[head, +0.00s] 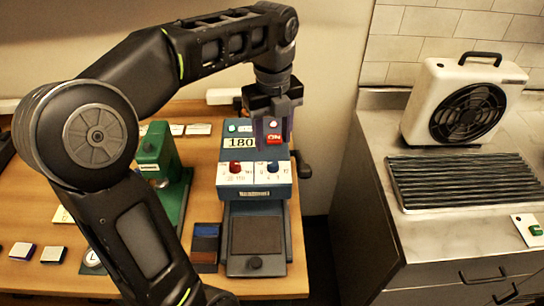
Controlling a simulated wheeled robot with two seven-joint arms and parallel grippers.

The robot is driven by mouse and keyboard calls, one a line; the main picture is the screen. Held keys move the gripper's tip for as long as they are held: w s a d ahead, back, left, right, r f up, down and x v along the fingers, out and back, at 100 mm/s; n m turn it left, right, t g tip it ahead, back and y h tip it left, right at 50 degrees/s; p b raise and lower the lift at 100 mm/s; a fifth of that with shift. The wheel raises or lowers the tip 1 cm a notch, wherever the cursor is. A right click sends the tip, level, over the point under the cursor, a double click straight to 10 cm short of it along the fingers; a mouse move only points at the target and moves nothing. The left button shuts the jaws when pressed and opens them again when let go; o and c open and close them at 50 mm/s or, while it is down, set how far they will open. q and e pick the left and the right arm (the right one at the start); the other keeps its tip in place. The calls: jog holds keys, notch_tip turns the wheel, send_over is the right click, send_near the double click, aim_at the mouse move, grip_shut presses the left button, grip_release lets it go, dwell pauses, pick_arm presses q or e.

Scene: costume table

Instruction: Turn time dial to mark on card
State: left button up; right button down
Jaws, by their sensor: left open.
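A blue machine (227,192) stands on the wooden table, with a display reading 180 (241,142). On its white front panel are a red knob (235,168) at left and a dark blue knob (272,166) at right. The print around them is too small to read, so I cannot tell which knob sets time. My left gripper (273,140) is open and points down in front of the machine's upper right, above the dark blue knob. A red switch (275,137) shows between its fingers. White cards (198,129) lie at the back of the table; any mark on them is unreadable.
A green press (160,150) stands left of the machine, partly behind my left arm. Dark swatches (205,240) lie beside the machine's base. At right, a metal counter (390,150) holds a white fan (465,100) and a dark rack (455,182).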

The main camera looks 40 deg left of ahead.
aim_at(273, 163)
pick_arm(q)
notch_tip(273, 163, down, 7)
jog(key=shift+f, duration=0.2)
jog(key=shift+c, duration=0.6)
grip_shut()
